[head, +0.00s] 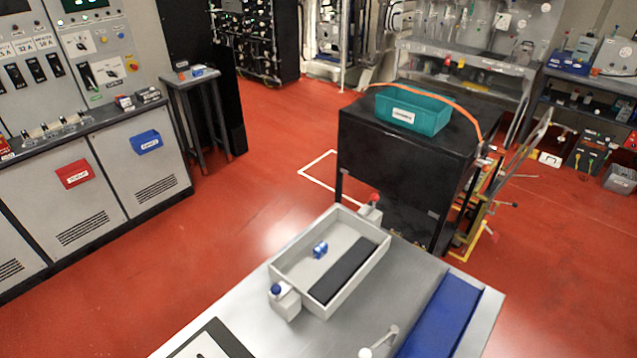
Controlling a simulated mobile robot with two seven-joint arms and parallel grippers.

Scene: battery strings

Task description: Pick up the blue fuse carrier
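A small blue object that looks like the blue fuse carrier (320,249) lies inside a light grey open tray (287,259), towards the tray's left side. It has a small pale patch on it. A long dark strip (343,271) lies along the right part of the same tray, apart from the blue object. The tray sits on a grey worktop (330,337). Neither of my grippers shows in the head view.
A grey block with a blue knob (276,289) and another with a red knob (374,198) stand at opposite tray ends. A blue strip (441,316) lies right. Behind, a black cabinet (400,150) carries a teal bin (412,112). Red floor (235,225) is open at left.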

